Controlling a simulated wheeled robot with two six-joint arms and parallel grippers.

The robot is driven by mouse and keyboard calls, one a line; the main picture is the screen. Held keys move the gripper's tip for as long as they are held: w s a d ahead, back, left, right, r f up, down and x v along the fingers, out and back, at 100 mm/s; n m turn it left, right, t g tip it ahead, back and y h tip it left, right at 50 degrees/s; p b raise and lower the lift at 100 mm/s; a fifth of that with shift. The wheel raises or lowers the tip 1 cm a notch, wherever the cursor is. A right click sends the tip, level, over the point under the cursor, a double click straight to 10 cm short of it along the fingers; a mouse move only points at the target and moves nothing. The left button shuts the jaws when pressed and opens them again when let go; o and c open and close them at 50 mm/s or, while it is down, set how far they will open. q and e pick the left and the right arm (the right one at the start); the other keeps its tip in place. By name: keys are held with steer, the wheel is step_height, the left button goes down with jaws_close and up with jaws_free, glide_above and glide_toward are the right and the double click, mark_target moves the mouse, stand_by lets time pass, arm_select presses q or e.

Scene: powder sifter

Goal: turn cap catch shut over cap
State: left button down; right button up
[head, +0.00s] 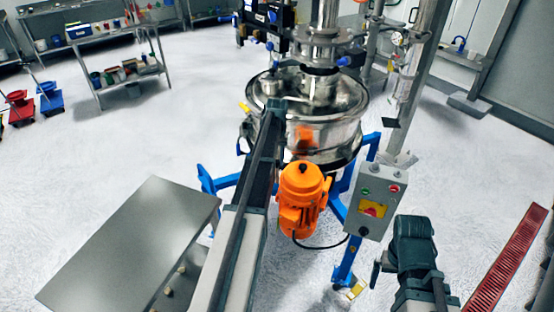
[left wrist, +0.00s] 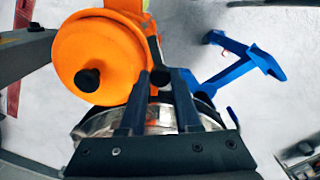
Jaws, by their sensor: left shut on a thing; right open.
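The sifter (head: 335,125) is a round steel drum with a shiny lid. A small steel cap (head: 270,84) stands at the lid's left, and a thin pale metal bar (head: 298,98), which looks like the cap catch, lies beside it. My left gripper (head: 276,106) reaches up over the drum's near-left rim at the cap. In the left wrist view my left gripper's two dark fingers (left wrist: 160,88) converge on a small dark part; the fingertips' exact hold is hard to see. My right gripper (head: 408,235) is low at the right, apart from the sifter, open, its fingers mostly hidden.
An orange motor (head: 302,190) sits in front of the drum and also fills the upper left of the left wrist view (left wrist: 110,50). A grey control box (head: 375,198) stands to its right, above a blue frame (head: 343,262). A steel table (head: 130,240) is at the left.

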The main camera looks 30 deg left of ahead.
mark_target(277, 161)
arm_select(q)
steer(key=n, duration=0.5)
steer(key=shift+n, duration=0.3)
steer(key=n, duration=0.4)
steer(key=shift+n, duration=0.7)
steer(key=c, duration=0.6)
jaws_free()
steer(key=shift+r, duration=0.15)
step_height(277, 161, up, 14)
steer(key=p, duration=1.3)
steer(key=shift+f+p, duration=0.2)
steer(key=shift+p, duration=0.2)
